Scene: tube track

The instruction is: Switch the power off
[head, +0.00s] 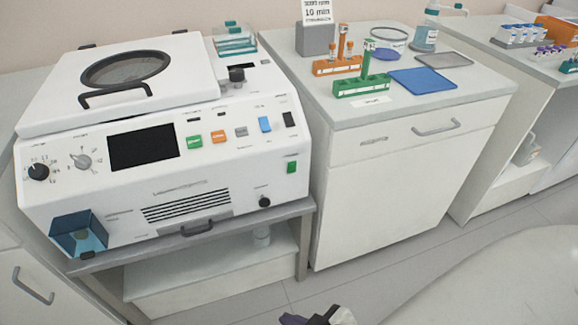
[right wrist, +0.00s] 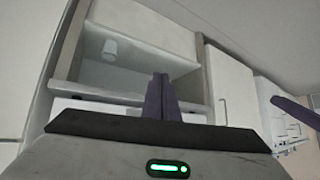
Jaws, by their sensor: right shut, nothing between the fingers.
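A white lab machine (head: 165,190) with a closed lid stands at the left in the head view. Its front panel has a dark screen (head: 143,147), two knobs, and a row of green, orange, grey and blue buttons. A black rocker switch (head: 289,119) sits at the panel's right end, and a small green switch (head: 292,166) sits below it. The labels are too small to read, so I cannot tell which one is the power switch. My right gripper (head: 318,317) shows at the bottom edge, apart from the machine. Its fingers are shut and empty in the right wrist view (right wrist: 161,98). My left gripper is out of view.
A blue-tinted bin (head: 80,233) and a black knob (head: 264,202) stick out from the machine's front. A white cabinet (head: 400,190) to the right carries orange (head: 338,66) and green (head: 362,86) tube racks and a blue mat (head: 422,81). Open floor lies in front.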

